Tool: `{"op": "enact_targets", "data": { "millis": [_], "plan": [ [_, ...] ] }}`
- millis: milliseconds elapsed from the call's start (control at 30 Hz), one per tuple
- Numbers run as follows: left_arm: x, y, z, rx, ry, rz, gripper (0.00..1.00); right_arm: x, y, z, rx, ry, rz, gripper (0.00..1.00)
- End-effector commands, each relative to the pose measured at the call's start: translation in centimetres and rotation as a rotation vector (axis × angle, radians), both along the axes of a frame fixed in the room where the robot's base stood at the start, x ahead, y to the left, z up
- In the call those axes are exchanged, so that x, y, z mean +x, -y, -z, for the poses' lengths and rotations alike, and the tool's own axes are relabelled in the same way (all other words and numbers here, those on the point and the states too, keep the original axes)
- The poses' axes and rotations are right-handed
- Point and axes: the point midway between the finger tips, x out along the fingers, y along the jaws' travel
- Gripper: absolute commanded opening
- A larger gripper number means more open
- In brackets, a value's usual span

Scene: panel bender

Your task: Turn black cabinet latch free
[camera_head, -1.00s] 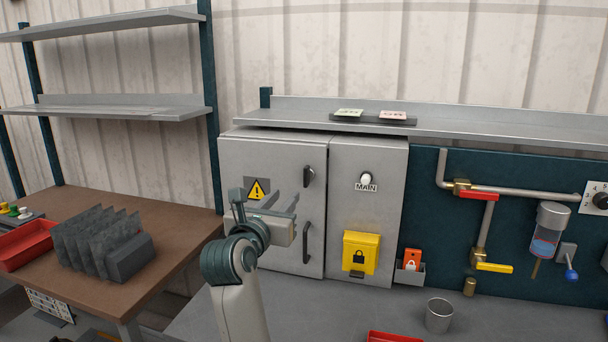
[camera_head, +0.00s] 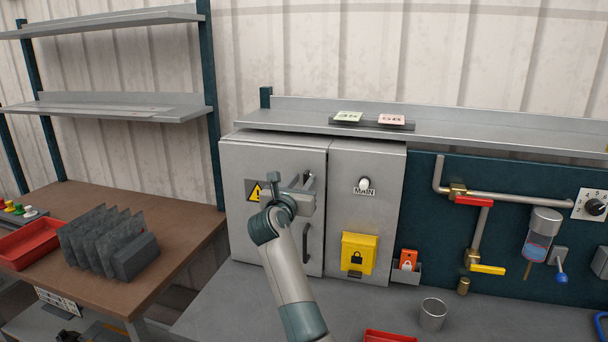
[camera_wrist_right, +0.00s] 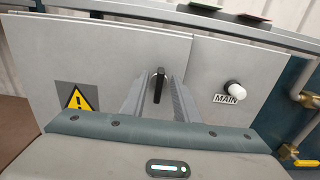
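The black cabinet latch (camera_wrist_right: 158,86) is a small upright handle on the grey cabinet door (camera_wrist_right: 95,65). In the right wrist view it shows between the two fingers of my right gripper (camera_wrist_right: 160,100), with a gap on each side. In the head view my right gripper (camera_head: 300,188) is open in front of the upper door and partly covers the latch. I cannot tell how far the fingertips are from the door. My left gripper is not in view.
A black door handle (camera_head: 307,243) sits below the latch. Right of the door are a white MAIN knob (camera_head: 364,183) and a yellow lock box (camera_head: 359,253). A metal shelf (camera_head: 450,132) runs above. A metal cup (camera_head: 433,314) stands on the bench.

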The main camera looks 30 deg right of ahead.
Motion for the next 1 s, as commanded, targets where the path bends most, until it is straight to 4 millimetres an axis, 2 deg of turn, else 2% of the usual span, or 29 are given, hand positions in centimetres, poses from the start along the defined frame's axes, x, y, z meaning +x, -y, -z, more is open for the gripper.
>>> {"op": "enact_targets", "data": {
  "millis": [200,500,600,633,1000],
  "plan": [
    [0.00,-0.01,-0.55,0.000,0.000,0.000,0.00,0.81,1.01,0.04,0.002,-0.001,0.000,0.28],
    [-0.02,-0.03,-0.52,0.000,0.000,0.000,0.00,0.87,1.05,0.08,0.001,0.000,0.000,0.28],
    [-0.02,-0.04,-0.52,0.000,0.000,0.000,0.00,0.86,1.04,0.08,0.001,0.000,0.000,0.04],
    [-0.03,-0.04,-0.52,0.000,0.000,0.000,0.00,0.85,1.03,0.07,0.001,0.000,0.000,0.00],
    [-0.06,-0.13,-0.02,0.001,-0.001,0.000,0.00,0.84,1.02,0.21,0.014,0.015,0.000,0.00]
  ]
}}
